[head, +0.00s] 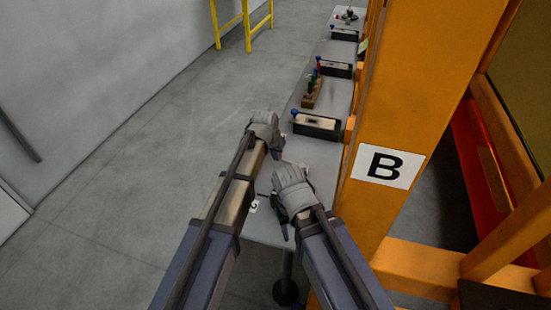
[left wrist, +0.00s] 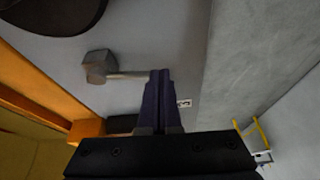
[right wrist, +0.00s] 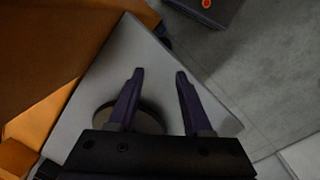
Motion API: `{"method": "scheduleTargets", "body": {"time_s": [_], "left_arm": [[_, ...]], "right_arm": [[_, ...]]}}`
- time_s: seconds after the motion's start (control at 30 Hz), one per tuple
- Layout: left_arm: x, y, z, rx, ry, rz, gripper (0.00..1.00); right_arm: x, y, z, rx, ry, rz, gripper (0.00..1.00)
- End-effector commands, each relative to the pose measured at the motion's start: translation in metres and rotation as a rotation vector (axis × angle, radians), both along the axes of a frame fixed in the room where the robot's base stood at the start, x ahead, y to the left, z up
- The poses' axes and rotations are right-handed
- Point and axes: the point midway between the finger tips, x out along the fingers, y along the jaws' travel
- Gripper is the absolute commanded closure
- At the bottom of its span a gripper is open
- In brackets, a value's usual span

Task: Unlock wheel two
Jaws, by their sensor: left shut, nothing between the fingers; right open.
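I cannot pick out a wheel with a number on it in any view. My left gripper (head: 275,153) is shut and empty over the grey table (head: 315,152). In the left wrist view its fingers (left wrist: 159,85) are together. A grey-headed hammer (left wrist: 100,66) lies there, its handle running up to the fingers; I cannot tell whether they touch. My right gripper (head: 284,232) is above the near end of the table. In the right wrist view its fingers (right wrist: 158,82) are apart and empty, with a round dark disc (right wrist: 146,116) partly hidden behind them.
Black boxes with blue knobs (head: 318,126) (head: 335,69) stand along the table, with a wooden block of coloured tools (head: 312,92) between them. An orange post (head: 395,110) with a B sign (head: 388,166) rises at right. Open floor (head: 160,150) lies left.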

Motion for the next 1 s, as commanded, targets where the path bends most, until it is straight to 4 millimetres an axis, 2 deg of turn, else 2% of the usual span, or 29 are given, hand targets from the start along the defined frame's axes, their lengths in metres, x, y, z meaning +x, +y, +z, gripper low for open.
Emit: {"method": "scheduleTargets", "body": {"time_s": [0.1, 0.5, 0.83, 1.0], "left_arm": [[0.014, -0.002, 0.000, 0.000, 0.000, -0.098, 1.00], [0.045, -0.019, 0.000, -0.001, 0.000, -0.472, 1.00], [0.060, -0.035, 0.000, -0.001, 0.000, -0.712, 1.00], [0.062, -0.041, 0.000, 0.000, 0.000, -0.725, 1.00]], "right_arm": [[0.000, 0.000, 0.000, 0.000, 0.000, 0.000, 0.50], [0.000, 0.000, 0.000, 0.000, 0.000, 0.000, 0.50], [0.000, 0.000, 0.000, 0.000, 0.000, 0.000, 0.50], [0.000, 0.000, 0.000, 0.000, 0.000, 0.000, 0.50]]}}
